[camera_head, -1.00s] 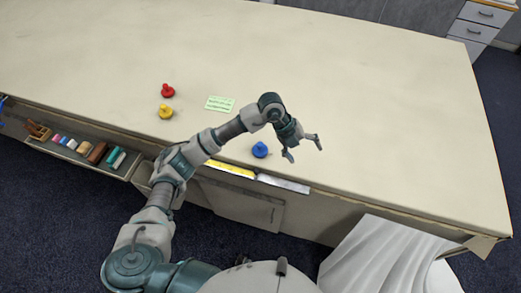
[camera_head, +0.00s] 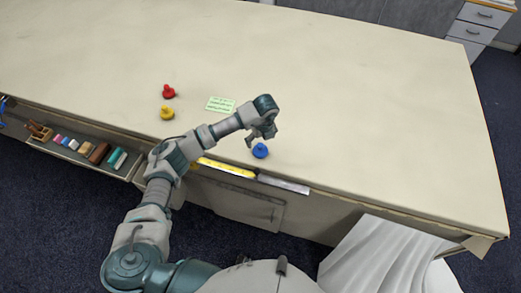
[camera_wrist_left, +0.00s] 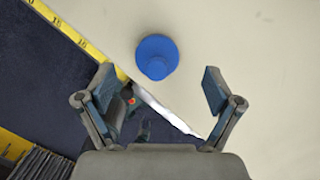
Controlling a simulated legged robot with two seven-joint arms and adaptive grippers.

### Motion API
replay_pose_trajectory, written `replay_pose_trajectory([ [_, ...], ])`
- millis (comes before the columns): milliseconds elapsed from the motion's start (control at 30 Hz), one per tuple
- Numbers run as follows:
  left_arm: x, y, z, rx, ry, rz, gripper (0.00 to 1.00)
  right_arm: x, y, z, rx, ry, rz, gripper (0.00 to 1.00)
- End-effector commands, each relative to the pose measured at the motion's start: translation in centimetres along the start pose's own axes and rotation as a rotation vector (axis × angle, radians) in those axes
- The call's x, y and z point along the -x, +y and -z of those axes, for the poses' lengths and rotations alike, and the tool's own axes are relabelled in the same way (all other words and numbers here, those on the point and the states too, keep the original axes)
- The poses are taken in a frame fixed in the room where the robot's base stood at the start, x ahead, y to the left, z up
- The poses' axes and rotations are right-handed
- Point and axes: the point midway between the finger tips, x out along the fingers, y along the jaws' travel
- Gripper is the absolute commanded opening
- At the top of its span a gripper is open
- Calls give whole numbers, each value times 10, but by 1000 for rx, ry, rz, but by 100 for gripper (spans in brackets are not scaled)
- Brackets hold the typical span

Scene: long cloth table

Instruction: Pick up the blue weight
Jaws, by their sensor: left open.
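The blue weight (camera_head: 260,151) stands upright on the cloth table (camera_head: 370,110) near its front edge. It also shows in the left wrist view (camera_wrist_left: 157,57), seen from above, beyond the fingertips and between their lines. The gripper and the weight appear apart. My right gripper is not in view.
A red weight (camera_head: 168,91) and a yellow weight (camera_head: 166,112) stand to the left. A green note (camera_head: 220,104) lies behind my forearm. A yellow ruler (camera_head: 227,168) runs along the front edge. A tray of small items (camera_head: 85,147) is at left. The table's right side is clear.

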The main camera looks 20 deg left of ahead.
Motion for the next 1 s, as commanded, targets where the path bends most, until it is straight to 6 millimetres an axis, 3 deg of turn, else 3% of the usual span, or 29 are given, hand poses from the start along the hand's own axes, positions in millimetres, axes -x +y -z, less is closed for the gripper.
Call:
replay_pose_trajectory([
  [400, -50, 3, 12, 0, 1, -1, 92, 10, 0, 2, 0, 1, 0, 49],
  [667, -54, 3, 11, -1, 0, 1, 92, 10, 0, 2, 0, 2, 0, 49],
  [767, -54, 3, 11, -1, 0, 1, 72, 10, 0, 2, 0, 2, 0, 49],
  [1000, -54, 3, 11, -1, 1, 1, 12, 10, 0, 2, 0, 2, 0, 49],
])
